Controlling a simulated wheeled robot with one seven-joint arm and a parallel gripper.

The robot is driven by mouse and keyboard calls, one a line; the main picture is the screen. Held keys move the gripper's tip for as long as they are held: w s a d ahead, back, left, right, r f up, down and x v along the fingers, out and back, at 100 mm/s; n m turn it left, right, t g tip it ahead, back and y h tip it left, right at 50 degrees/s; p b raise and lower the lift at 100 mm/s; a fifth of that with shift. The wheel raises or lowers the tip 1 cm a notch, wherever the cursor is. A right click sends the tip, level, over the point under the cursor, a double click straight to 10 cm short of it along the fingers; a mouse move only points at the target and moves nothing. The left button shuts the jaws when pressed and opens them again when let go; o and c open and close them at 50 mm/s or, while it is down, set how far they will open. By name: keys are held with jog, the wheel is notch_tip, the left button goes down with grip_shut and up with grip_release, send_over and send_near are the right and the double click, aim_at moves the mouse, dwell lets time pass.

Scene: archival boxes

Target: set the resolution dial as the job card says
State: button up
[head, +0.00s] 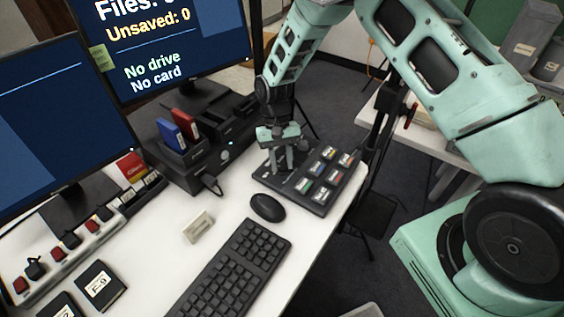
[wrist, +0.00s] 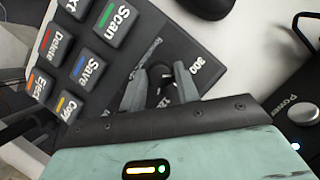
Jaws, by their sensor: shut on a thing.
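The black control pad (head: 286,190) lies at the table's right edge, with several labelled keys on it. In the wrist view its keys (wrist: 94,68) read Scan, Save, Delete and others. The dark round resolution dial (wrist: 161,76) is on the same pad, with "300" and a partly hidden "12…" printed beside it. My gripper (head: 287,164) is over the pad's far left end, pointing down. In the wrist view its fingers (wrist: 160,88) are shut on the dial, one on each side. The fingers and palm hide part of the dial and its scale, so its setting cannot be read.
A mouse (head: 267,207), a keyboard (head: 235,270) and a small pale card (head: 198,227), too small to read, lie near the pad. A black dock (head: 205,172) with blue and red drives stands left of my gripper. A monitor (head: 165,50) reads "No drive, No card".

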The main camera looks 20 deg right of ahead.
jog(key=shift+a+n+h, duration=0.1)
jog(key=shift+n+h, duration=0.5)
jog(key=shift+n, duration=1)
jog(key=o, duration=1)
jog(key=shift+r, duration=0.1)
jog(key=b+v, duration=0.2)
jog(key=v, duration=1.5)
jog(key=shift+a+r+b, duration=0.1)
jog(key=shift+b, duration=0.2)
